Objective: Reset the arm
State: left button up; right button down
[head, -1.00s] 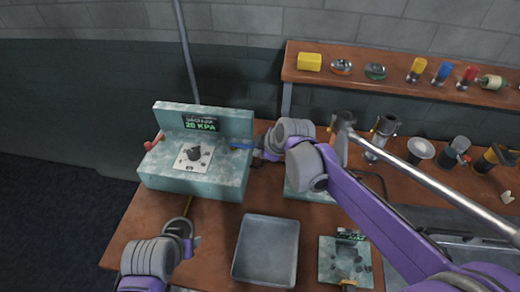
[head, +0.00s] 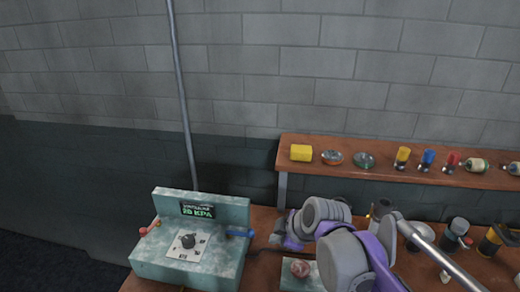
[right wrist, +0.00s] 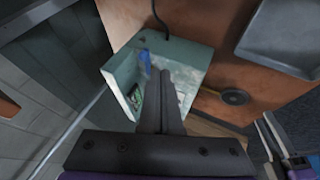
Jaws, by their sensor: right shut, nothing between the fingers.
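My right arm comes in from the right in the head view. Its gripper (head: 289,243) is a little to the right of the teal machine (head: 150,268) and apart from its blue handle (head: 239,233). In the right wrist view the two dark fingers (right wrist: 163,100) lie together with nothing between them. Beyond them are the teal machine (right wrist: 120,68) and its blue handle (right wrist: 145,60). My left gripper does not show in the head view.
The machine has a green-lit display (head: 198,211), a black knob (head: 188,241) and a red handle (head: 147,229). A wooden shelf (head: 380,179) at the back holds a yellow block (head: 301,152) and several small items. A metal tray (right wrist: 285,35) shows in the wrist view.

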jog(key=s+d+f+m+h, duration=0.2)
jog(key=s+d+f+m, duration=0.4)
jog(key=s+m, duration=0.2)
jog(key=s+d+f+m+h, duration=0.2)
jog(key=s+d+f+m, duration=0.4)
jog(key=s, duration=0.6)
jog(key=shift+s+d+f+m, duration=0.2)
jog(key=shift+d+m, duration=0.1)
jog(key=shift+m, duration=0.7)
